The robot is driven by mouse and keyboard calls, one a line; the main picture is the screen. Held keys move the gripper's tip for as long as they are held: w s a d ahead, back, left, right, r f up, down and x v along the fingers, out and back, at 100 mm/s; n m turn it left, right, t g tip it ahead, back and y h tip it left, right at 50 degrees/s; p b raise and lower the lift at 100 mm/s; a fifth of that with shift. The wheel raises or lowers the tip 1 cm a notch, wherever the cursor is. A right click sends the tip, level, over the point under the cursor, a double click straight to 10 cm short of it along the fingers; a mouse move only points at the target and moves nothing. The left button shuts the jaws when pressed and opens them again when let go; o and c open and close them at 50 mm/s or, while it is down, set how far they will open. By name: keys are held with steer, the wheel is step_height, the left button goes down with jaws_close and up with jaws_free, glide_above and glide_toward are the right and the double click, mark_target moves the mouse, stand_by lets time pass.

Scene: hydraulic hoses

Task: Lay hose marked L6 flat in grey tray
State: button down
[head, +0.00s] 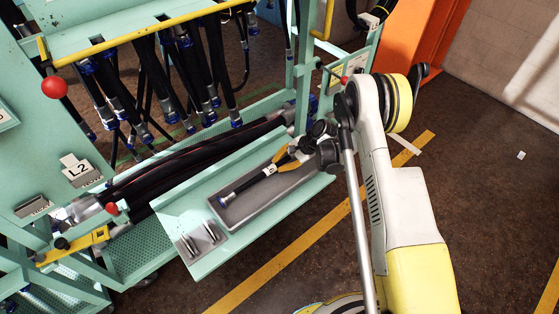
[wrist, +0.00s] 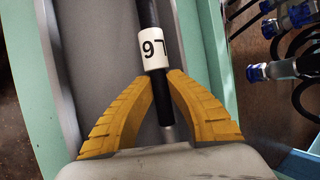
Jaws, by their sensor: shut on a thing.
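The hose marked L6 (head: 246,183) is short and black, with a white label near my gripper and a blue-and-metal end at the lower left. My gripper (head: 277,166) has its yellow fingers shut on it just beside the label. In the wrist view the fingers (wrist: 160,78) close around the black hose (wrist: 149,14) below the white L6 label (wrist: 153,48). The grey tray (head: 290,199) lies under the hose, which runs along its length. I cannot tell whether the hose touches the tray floor. The hose's far end is hidden by my gripper.
The tray sits on a pale green shelf (head: 198,266) with a small metal holder (head: 201,238) at its front left. Several black hoses hang from the rack (head: 180,70) behind. Thick black hoses (head: 170,175) lie behind the shelf. Open floor is at the right.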

steer(key=shift+f, duration=0.3)
steer(key=c, duration=1.4)
jaws_free()
steer(key=v, duration=1.2)
steer(key=shift+s, duration=0.1)
